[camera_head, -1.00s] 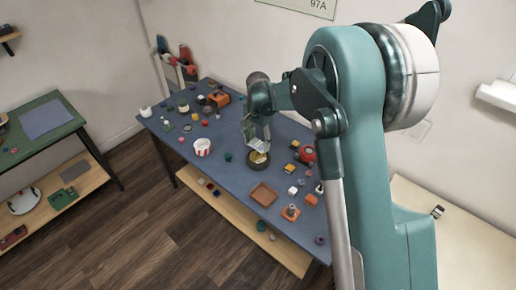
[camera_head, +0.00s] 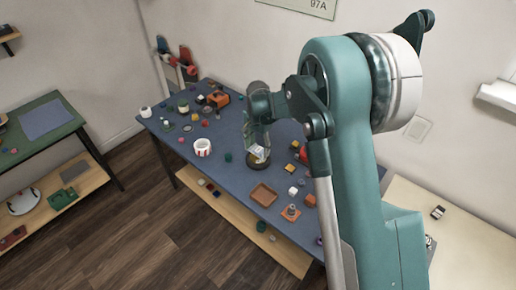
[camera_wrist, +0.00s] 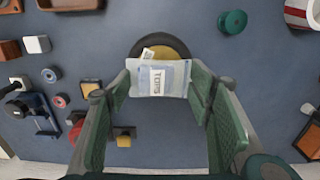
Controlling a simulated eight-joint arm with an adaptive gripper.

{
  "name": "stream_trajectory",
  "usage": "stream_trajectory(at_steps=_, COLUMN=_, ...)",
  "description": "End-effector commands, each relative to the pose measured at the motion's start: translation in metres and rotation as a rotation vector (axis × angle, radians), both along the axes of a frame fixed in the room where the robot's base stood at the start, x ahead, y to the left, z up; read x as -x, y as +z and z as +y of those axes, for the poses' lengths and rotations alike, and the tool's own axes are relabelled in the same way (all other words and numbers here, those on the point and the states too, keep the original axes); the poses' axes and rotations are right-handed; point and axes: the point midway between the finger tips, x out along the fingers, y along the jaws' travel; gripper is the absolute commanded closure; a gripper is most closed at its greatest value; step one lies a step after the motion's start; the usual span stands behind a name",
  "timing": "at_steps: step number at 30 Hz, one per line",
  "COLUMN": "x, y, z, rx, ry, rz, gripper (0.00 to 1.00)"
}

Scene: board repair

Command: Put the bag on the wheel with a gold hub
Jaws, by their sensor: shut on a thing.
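The bag (camera_wrist: 157,80) is a small clear and white packet with dark print. My gripper (camera_wrist: 160,86) is shut on it, with a green finger at each side. In the wrist view the bag overlaps the near part of the wheel with a gold hub (camera_wrist: 181,46), a dark tyre around a gold centre. In the head view the wheel (camera_head: 258,164) lies on the blue table directly below my gripper (camera_head: 257,146). I cannot tell whether the bag touches the wheel.
A green spool (camera_wrist: 232,21) and a red-and-white striped tub (camera_head: 202,147) lie to one side of the wheel. A brown tray (camera_head: 263,195) is nearer the front edge. Several small blocks lie on the other side.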

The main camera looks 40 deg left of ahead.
Motion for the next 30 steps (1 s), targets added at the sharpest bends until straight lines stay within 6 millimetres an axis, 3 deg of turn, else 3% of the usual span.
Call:
stream_trajectory(at_steps=4, x=0.000, y=-0.004, z=0.000, rx=0.000, ry=0.000, rz=0.000, gripper=0.60)
stream_trajectory(at_steps=5, x=0.000, y=-0.004, z=0.000, rx=0.000, ry=0.000, rz=0.000, gripper=0.47)
stream_trajectory(at_steps=8, x=0.000, y=-0.003, z=0.000, rx=0.000, ry=0.000, rz=0.000, gripper=0.34)
stream_trajectory(at_steps=23, x=0.000, y=0.001, z=0.000, rx=0.000, ry=0.000, rz=0.000, gripper=0.34)
stream_trajectory(at_steps=30, x=0.000, y=0.024, z=0.000, rx=0.000, ry=0.000, rz=0.000, gripper=0.34)
